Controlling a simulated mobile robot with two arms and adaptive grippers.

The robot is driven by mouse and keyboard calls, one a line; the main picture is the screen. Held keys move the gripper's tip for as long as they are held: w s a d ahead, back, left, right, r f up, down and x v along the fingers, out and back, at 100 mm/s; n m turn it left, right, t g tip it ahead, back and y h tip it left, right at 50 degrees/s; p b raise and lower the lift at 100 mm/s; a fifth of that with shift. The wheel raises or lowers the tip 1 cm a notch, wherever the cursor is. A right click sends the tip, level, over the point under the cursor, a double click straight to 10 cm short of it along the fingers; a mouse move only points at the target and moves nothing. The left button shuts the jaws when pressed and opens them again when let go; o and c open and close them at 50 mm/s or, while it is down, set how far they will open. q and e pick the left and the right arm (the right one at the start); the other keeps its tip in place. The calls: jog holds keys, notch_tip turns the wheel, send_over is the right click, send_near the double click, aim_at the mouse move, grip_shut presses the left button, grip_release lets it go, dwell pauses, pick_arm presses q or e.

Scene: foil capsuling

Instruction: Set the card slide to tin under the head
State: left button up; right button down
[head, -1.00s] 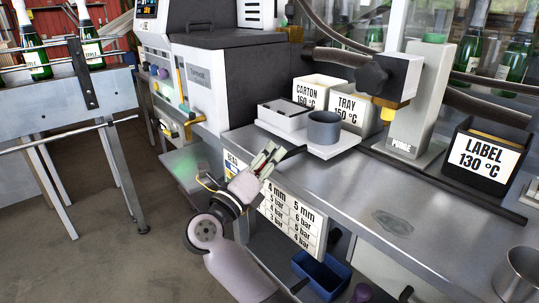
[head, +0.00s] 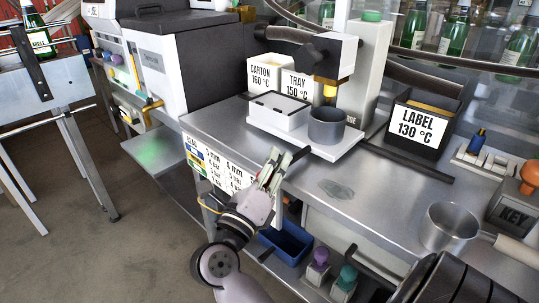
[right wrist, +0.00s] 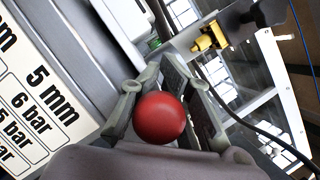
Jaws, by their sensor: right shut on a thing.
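The white card slide (head: 338,149) lies on the steel bench and carries a white box (head: 279,111) on its left and a grey tin (head: 327,127) on its right. The head (head: 334,58) stands above, and its yellow nozzle (head: 330,92) shows just over the tin's opening; exact alignment cannot be told. My right gripper (head: 276,167) is at the bench's front edge, in front of the slide. In the right wrist view the gripper (right wrist: 158,102) is shut on a red knob (right wrist: 160,118). The knob is hidden in the head view. My left gripper is not in view.
CARTON (head: 264,74) and TRAY (head: 297,84) bins stand behind the slide. A black LABEL box (head: 422,122) and a metal cup (head: 450,226) stand to the right. A printed settings card (head: 222,170) hangs on the bench front.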

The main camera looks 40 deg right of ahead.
jog(key=shift+a+f, duration=0.2)
jog(key=shift+f, duration=0.3)
jog(key=c, duration=1.6)
grip_release()
jog(key=shift+w+a, duration=0.1)
jog(key=shift+w, duration=0.05)
jog(key=shift+r, duration=0.15)
jog(key=shift+r, duration=0.15)
